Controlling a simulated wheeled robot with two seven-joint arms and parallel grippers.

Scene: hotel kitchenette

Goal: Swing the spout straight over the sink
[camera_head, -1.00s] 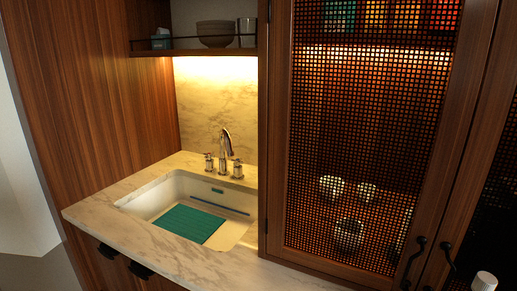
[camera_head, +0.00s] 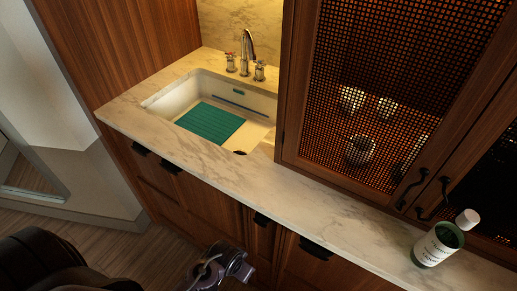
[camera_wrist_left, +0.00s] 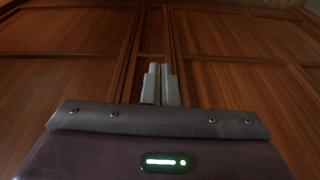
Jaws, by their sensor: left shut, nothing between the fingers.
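The chrome tap stands at the back rim of the sink between two cross handles. Its curved spout (camera_head: 248,42) rises and bends over, and its tip appears to hang toward the right of the tap's base. The white sink (camera_head: 160,103) is set in the marble counter, with a green ribbed mat (camera_head: 208,122) inside. My left gripper (camera_wrist_left: 160,72) is shut and empty in the left wrist view, facing the wooden cabinet fronts, well away from the tap. My right gripper is not in view.
The marble counter (camera_head: 300,205) runs right from the sink, mostly clear. A green bottle with a white cap (camera_head: 438,244) stands at its right end. A mesh-door cabinet (camera_head: 375,90) rises close right of the tap. Dark handles (camera_head: 316,249) stick out below the counter.

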